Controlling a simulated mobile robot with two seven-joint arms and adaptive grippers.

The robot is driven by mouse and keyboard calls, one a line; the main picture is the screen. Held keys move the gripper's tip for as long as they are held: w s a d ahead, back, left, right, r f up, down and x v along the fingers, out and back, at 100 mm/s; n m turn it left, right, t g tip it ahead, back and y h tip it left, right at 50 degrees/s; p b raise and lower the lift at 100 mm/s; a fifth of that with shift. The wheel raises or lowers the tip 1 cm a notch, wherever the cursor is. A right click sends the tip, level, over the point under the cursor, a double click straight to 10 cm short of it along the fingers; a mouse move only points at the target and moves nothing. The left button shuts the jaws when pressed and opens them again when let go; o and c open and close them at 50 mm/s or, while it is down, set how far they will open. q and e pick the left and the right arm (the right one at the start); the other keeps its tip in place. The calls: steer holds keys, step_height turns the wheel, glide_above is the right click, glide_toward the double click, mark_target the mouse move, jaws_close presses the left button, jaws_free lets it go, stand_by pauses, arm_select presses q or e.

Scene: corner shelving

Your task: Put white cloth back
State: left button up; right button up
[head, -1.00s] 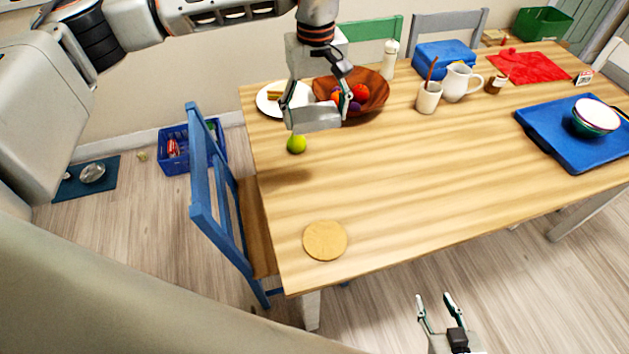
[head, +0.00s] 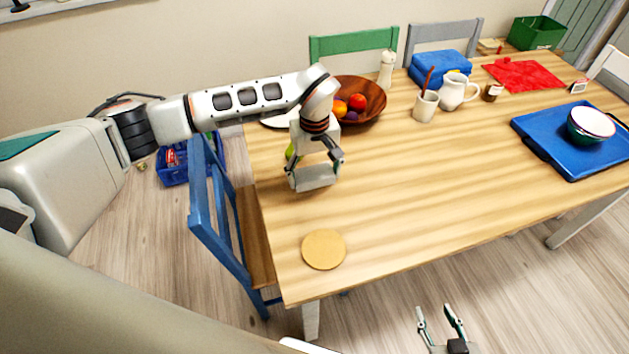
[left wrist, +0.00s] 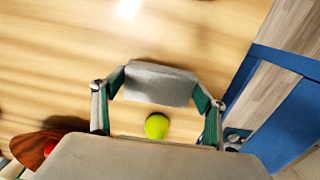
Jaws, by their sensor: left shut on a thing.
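My left gripper (head: 314,166) is shut on the white cloth (head: 315,179), a pale, folded, block-like piece. It holds the cloth over the left part of the wooden table (head: 430,190), seemingly above the surface. The left wrist view shows the cloth (left wrist: 160,84) between both fingers of the left gripper (left wrist: 158,88). My right gripper (head: 443,318) is open and empty, low in the head view, in front of the table's near edge.
A round wooden coaster (head: 323,249) lies near the front left corner. A blue chair (head: 212,205) stands at the left edge. The table's middle is clear.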

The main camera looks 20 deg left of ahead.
mark_target(315, 175)
arm_select(q)
step_height(315, 175, down, 3)
steer(key=shift+r, duration=0.15)
steer(key=shift+f, duration=0.2)
steer(key=shift+f, duration=0.15)
steer(key=o, duration=1.1)
steer(key=shift+c, duration=0.2)
